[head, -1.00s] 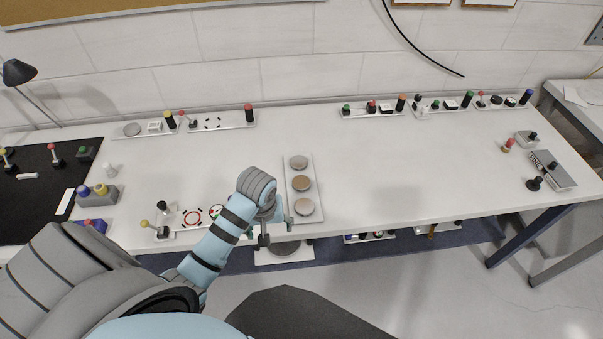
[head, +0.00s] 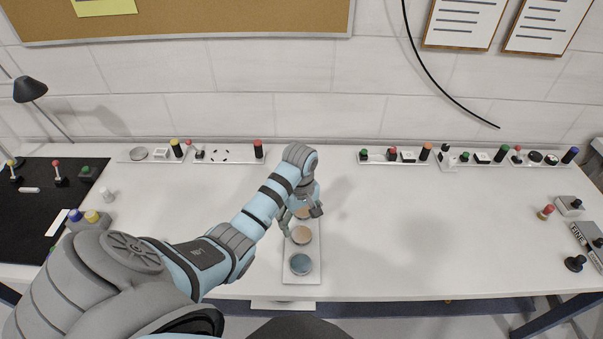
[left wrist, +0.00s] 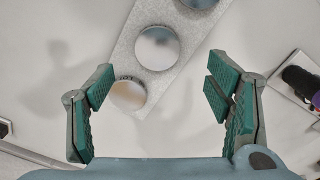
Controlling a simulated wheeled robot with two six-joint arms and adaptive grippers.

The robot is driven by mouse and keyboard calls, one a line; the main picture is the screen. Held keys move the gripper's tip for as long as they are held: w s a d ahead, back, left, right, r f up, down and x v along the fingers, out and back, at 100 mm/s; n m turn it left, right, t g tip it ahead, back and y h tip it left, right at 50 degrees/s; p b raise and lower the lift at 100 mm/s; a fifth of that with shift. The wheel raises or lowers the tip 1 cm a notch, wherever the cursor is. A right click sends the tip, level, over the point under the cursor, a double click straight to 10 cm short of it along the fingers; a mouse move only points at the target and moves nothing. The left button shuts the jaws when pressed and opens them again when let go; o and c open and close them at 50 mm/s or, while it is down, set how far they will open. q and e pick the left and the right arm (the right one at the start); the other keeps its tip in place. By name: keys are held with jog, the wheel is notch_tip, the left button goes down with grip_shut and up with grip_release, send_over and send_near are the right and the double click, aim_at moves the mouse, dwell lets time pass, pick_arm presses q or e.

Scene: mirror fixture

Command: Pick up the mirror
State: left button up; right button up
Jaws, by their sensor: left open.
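Three round mirrors lie in a row on a pale plate (head: 288,277) on the table. In the head view the near mirror (head: 301,264) looks bluish, the middle mirror (head: 301,236) looks tan, and the far mirror (head: 303,213) is partly hidden by my gripper. My left gripper (head: 302,222) is open and empty above the plate's far part. In the left wrist view its green-padded fingers (left wrist: 160,92) are spread wide. One mirror (left wrist: 128,95) shows near the left finger, another (left wrist: 157,47) lies farther up between them, and a third is cut by the top edge. My right gripper is out of view.
Control panels with knobs (head: 230,156) line the table's back edge. A black mat (head: 40,220) with levers lies left, beside a box with coloured knobs (head: 88,220). More small controls (head: 575,263) stand at the right. The table right of the plate is clear.

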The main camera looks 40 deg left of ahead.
aim_at(302, 234)
pick_arm(q)
notch_tip(302, 234, down, 3)
jog(key=shift+s+d+r, duration=0.1)
jog(key=shift+r, duration=0.05)
jog(key=f, duration=0.1)
jog(key=w+f+b, duration=0.1)
jog(key=f, duration=0.1)
jog(key=shift+f, duration=0.5)
jog(key=shift+s+r, duration=0.2)
jog(key=shift+s, duration=0.05)
jog(key=shift+c, duration=0.3)
jog(key=shift+s, duration=0.1)
jog(key=shift+c, duration=1.4)
jog(key=c, duration=1)
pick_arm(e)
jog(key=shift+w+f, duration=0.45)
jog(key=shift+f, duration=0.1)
